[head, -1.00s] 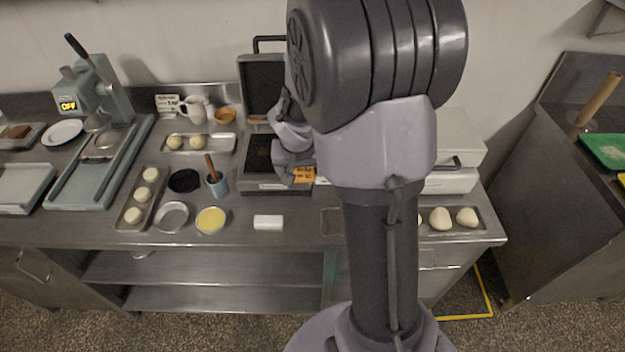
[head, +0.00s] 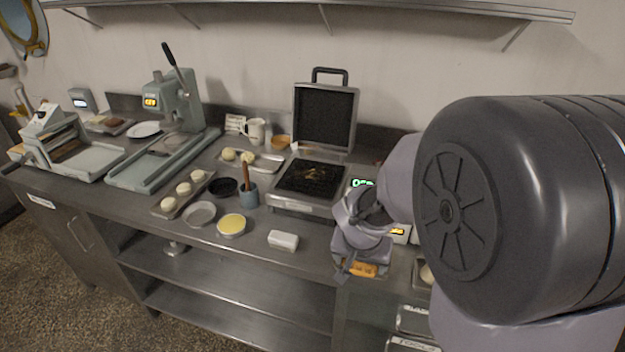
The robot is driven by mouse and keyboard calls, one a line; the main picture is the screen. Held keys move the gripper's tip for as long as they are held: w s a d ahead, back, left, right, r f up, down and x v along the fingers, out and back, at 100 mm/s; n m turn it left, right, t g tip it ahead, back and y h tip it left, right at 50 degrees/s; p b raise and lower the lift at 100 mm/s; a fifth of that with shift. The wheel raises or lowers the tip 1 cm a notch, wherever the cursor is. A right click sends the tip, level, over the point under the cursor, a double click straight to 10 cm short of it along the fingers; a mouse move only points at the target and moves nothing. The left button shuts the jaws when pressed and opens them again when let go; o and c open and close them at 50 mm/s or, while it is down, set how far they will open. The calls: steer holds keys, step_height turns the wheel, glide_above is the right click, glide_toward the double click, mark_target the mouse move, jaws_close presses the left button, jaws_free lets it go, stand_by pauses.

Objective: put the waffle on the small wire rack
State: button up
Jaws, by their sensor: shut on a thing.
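My gripper (head: 360,258) is shut on the golden-brown waffle (head: 364,270) and holds it in the air, over the front edge of the counter as the picture shows it. Part of the waffle is hidden by the fingers. The small wire rack cannot be made out now; my gripper and arm cover that part of the counter. The waffle iron (head: 290,206) stands open behind and left of my gripper, its lid upright and its dark lower plate showing some brown residue.
A white block (head: 283,240) lies left of my gripper. Further left are a yellow-filled dish (head: 231,225), an empty metal dish (head: 199,214), a blue cup with a handle (head: 248,194) and a tray of dough balls (head: 167,207). A lever press (head: 175,100) stands at the back left.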

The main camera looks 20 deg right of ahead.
steer(key=w+d, duration=0.2)
steer(key=w, duration=0.1)
steer(key=w+d, duration=0.1)
steer(key=shift+w+d+f, duration=0.15)
steer(key=shift+w+f, duration=0.2)
steer(key=shift+w, duration=0.05)
steer(key=shift+f+b, duration=1.2)
steer(key=shift+f, duration=0.7)
steer(key=o, duration=1.4)
steer(key=shift+r, duration=0.1)
steer(key=p+v, duration=0.5)
steer(key=v, duration=0.7)
steer(key=shift+r, duration=0.1)
steer(key=s+a+r+y, duration=0.1)
steer(key=s+a+r, duration=0.2)
steer(key=s+a, duration=0.2)
steer(key=s+a+r+n+t+y, duration=0.1)
steer(key=s+a+r+y, duration=0.1)
steer(key=s+a+r, duration=0.2)
steer(key=s+a+r+n+t+y, duration=0.1)
steer(key=s+a+r, duration=0.2)
steer(key=s+a, duration=0.3)
steer(key=shift+s+r, duration=0.2)
steer(key=shift+s, duration=1.6)
